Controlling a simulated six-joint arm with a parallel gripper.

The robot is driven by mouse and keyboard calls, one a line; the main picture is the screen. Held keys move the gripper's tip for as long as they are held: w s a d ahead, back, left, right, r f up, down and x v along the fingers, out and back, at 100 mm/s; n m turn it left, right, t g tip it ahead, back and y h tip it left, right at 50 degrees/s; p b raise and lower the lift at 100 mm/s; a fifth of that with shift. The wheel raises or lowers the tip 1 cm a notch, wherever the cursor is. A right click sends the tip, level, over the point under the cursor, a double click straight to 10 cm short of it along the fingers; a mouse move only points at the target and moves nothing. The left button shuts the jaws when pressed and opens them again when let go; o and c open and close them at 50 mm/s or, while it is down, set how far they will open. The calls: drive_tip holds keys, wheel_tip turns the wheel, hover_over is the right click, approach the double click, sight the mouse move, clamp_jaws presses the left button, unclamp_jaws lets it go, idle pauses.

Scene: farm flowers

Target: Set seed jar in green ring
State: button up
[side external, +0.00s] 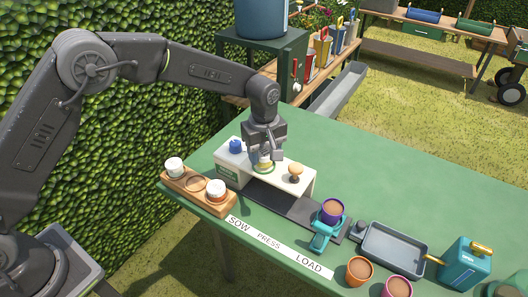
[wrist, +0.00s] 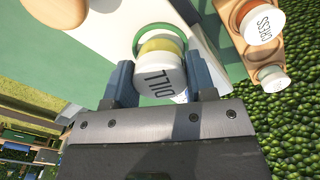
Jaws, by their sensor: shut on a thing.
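My gripper (side external: 265,154) is shut on the seed jar (side external: 264,163), at the top of the white stand (side external: 307,183). In the wrist view, the jar (wrist: 166,77) has a white lid reading "DILL" and a yellow body between my fingers (wrist: 163,85). The green ring (wrist: 150,27) shows beyond the jar, curving around its far side; it also shows in the side view (side external: 264,171) directly under the jar. The jar looks upright over the ring. Whether its base touches the stand is hidden.
A wooden rack (side external: 181,183) at left holds two white-lidded jars (side external: 174,166) with an empty slot between them. On the stand, a blue knob (side external: 236,146) and a wooden knob (side external: 295,171) flank the ring. A purple pot (side external: 332,211) and grey tray (side external: 395,249) stand right.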

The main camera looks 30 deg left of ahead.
sight(264, 151)
drive_tip(key=shift+f, duration=0.6)
drive_tip(key=o, duration=0.6)
drive_tip(key=shift+r, duration=5.5)
